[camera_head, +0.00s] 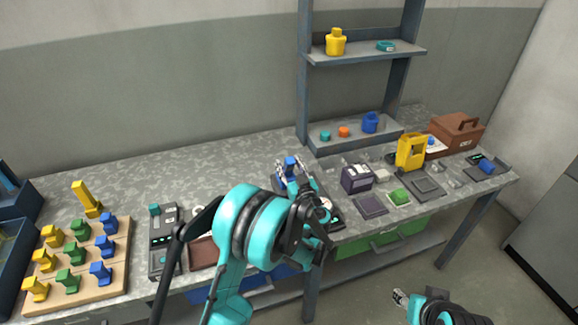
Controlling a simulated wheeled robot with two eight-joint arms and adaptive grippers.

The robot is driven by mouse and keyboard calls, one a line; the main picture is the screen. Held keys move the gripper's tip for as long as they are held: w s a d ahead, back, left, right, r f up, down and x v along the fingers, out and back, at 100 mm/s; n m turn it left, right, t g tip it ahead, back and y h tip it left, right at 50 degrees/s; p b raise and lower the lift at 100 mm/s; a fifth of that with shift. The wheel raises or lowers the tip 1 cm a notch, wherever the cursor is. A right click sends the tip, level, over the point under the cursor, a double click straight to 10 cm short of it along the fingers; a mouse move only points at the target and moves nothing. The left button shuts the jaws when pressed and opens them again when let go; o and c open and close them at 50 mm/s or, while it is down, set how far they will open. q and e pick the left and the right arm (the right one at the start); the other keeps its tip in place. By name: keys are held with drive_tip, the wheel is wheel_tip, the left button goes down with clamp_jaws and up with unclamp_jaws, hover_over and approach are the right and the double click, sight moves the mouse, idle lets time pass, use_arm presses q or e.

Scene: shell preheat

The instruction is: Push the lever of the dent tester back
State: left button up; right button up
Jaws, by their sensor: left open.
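A dark device with a blue part on top (291,163) and a pale round dial (326,203) stands at the middle of the bench; it looks like the dent tester. My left gripper (303,187) is open and right at this device, and its arm covers the front of it. The lever cannot be made out clearly behind the gripper, nor whether the fingers touch it. My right gripper (400,298) is low at the bottom right, in front of the bench and away from the device; its jaws are too small to read.
A wooden board (122,265) with yellow, green and blue pieces and a grey device (160,262) lie at left. Right of the dial are a dark box (357,177), a yellow frame (411,152) and a brown case (456,132). A shelf rack (303,75) rises behind.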

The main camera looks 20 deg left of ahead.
use_arm(q)
clamp_jaws()
drive_tip(key=shift+w+a+r+g+p, duration=0.2)
drive_tip(key=shift+w+r+g+p, duration=0.15)
drive_tip(key=shift+p, duration=0.4)
drive_tip(key=g+h+p, duration=0.1)
drive_tip(key=p, duration=0.1)
drive_tip(key=w+a+g+h+p, duration=0.1)
drive_tip(key=shift+w+a+r+g+p, duration=0.15)
drive_tip(key=shift+w+r+g+p, duration=0.15)
drive_tip(key=shift+p, duration=0.1)
drive_tip(key=shift+w+a+f+g+h+p, duration=0.35)
drive_tip(key=shift+w+a+g+h+p, duration=0.15)
drive_tip(key=shift+w+g+h+p, duration=0.4)
drive_tip(key=shift+w+a+f+g+h+p, duration=0.3)
drive_tip(key=shift+w+a+g+h+p, duration=0.25)
drive_tip(key=shift+g+p, duration=0.6)
